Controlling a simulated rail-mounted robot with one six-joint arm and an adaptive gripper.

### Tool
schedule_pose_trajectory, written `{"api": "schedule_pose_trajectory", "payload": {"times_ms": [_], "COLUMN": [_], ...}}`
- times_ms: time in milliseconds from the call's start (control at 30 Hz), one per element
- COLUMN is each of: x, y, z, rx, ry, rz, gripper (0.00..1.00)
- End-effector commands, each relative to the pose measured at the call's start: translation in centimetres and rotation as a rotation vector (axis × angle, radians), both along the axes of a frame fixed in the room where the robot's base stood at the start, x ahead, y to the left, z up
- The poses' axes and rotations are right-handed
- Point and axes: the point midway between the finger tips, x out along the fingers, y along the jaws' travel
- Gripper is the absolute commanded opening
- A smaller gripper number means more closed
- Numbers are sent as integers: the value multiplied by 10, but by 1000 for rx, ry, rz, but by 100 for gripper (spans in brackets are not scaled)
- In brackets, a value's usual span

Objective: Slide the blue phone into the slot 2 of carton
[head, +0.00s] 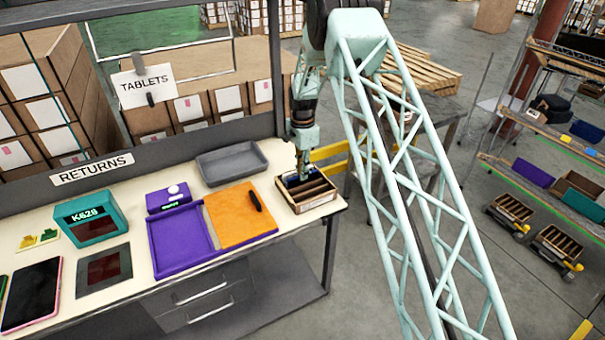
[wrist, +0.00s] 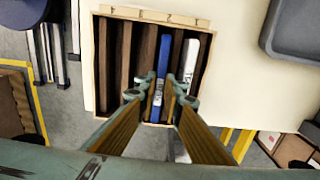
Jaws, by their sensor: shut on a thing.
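The carton (head: 320,204) is an open wooden box with dark dividers at the right end of the bench. It fills the upper middle of the wrist view (wrist: 101,60). My gripper (head: 303,174) is over it, fingers pointing down. In the wrist view my gripper (wrist: 160,93) is shut on the blue phone (wrist: 163,57), seen nearly edge-on. The phone lines up with a gap between dividers, right of the carton's middle. How deep it sits, I cannot tell. A white item (wrist: 189,62) stands in the gap to its right. The gaps on the left look empty.
An orange mat (head: 236,215) with a black object and a purple tray (head: 180,233) lie to the left. A teal device (head: 88,215) and a tablet (head: 32,294) are farther left. The bench ends just right of the carton.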

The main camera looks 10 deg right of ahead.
Motion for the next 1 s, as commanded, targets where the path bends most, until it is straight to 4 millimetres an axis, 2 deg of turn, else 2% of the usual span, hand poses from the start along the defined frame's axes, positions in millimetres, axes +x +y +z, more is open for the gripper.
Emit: {"api": "schedule_pose_trajectory", "payload": {"times_ms": [1000], "x": [0], "y": [0], "z": [-5], "rx": [0], "ry": [0], "rz": [0], "gripper": [0]}}
